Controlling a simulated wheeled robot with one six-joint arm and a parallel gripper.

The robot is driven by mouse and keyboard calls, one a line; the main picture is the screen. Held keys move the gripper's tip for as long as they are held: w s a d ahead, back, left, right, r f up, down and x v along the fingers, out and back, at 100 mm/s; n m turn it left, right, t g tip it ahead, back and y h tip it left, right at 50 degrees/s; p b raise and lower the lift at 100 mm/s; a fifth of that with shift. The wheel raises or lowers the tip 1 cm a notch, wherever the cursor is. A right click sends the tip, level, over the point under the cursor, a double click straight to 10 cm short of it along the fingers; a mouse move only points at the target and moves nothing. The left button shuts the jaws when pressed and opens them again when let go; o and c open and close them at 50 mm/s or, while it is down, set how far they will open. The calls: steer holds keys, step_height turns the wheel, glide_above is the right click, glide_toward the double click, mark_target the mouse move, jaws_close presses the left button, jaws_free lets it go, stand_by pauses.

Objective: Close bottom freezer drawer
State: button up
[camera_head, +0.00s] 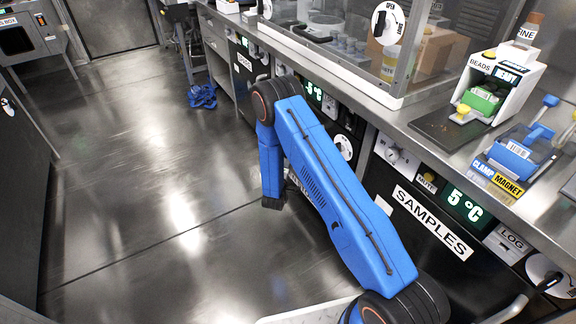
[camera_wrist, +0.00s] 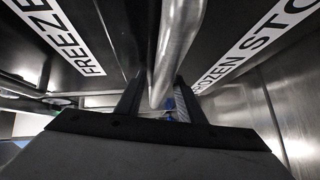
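In the wrist view, a round metal handle bar (camera_wrist: 178,45) runs down between the two fingers of my gripper (camera_wrist: 160,98). The fingers stand apart with gaps visible beside the bar, and I cannot tell if either touches it. Dark freezer fronts flank the bar, with a partly cut "FREEZE" label (camera_wrist: 62,35) on the left and a "FROZEN STO" label (camera_wrist: 258,40) on the right. In the head view, my gripper (camera_head: 272,203) hangs low beside the cabinet fronts. My blue arm hides most of the freezer area, so how far the bottom drawer stands out is unclear.
A metal counter (camera_head: 420,125) runs along the right, with a glass enclosure (camera_head: 340,30) and several small racks. The samples fridge (camera_head: 432,222) is below it. A blue cloth-like object (camera_head: 202,96) lies on the floor. The floor (camera_head: 150,200) at left is clear.

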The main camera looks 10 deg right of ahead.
jaws_close()
steer(key=shift+d, duration=0.1)
steer(key=shift+w+d, duration=0.2)
steer(key=shift+d, duration=0.45)
steer(key=shift+w+d, duration=0.25)
steer(key=shift+d, duration=0.4)
steer(key=shift+w+d, duration=0.2)
steer(key=shift+d, duration=0.45)
jaws_free()
steer(key=shift+d, duration=0.2)
